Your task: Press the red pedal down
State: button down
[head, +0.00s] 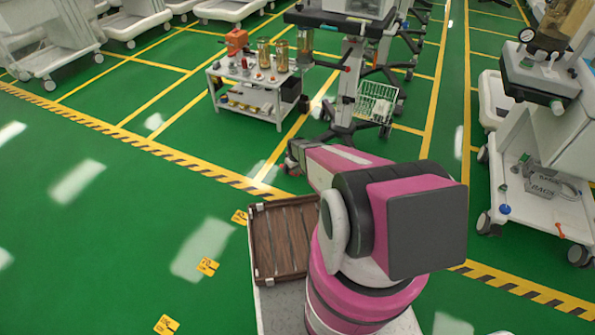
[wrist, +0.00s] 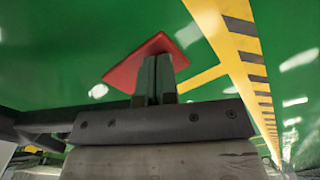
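The red pedal (wrist: 124,74) shows in the wrist view as a flat, tilted red plate above the green floor, just beyond my fingertips. My gripper (wrist: 156,62) has its two fingers side by side with only a thin seam between them and nothing held. The fingers overlap the middle of the pedal in the picture. I cannot tell whether they touch it. In the head view my arm reaches away from me and its end (head: 294,156) is small and partly hidden by the arm.
A white cart (head: 262,98) with brass cylinders and a red-orange device stands beyond my arm. A wheeled column with a green-white basket (head: 377,102) is to its right. More carts (head: 545,160) stand at the right. The green floor at left is mostly clear, with small yellow markers (head: 207,266).

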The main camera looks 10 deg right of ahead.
jog(key=shift+f, duration=0.25)
jog(key=shift+r, duration=3.55)
jog(key=s+r+m, duration=0.1)
jog(key=s+r, duration=0.6)
jog(key=r, duration=0.3)
jog(key=s+r+m, duration=0.2)
jog(key=s+r, duration=0.5)
jog(key=r, duration=0.4)
jog(key=s+r+m, duration=0.1)
jog(key=s+r, duration=0.6)
jog(key=r, duration=0.4)
jog(key=shift+s+r+m, duration=0.15)
jog(key=shift+r+m, duration=0.05)
jog(key=shift+m, duration=0.2)
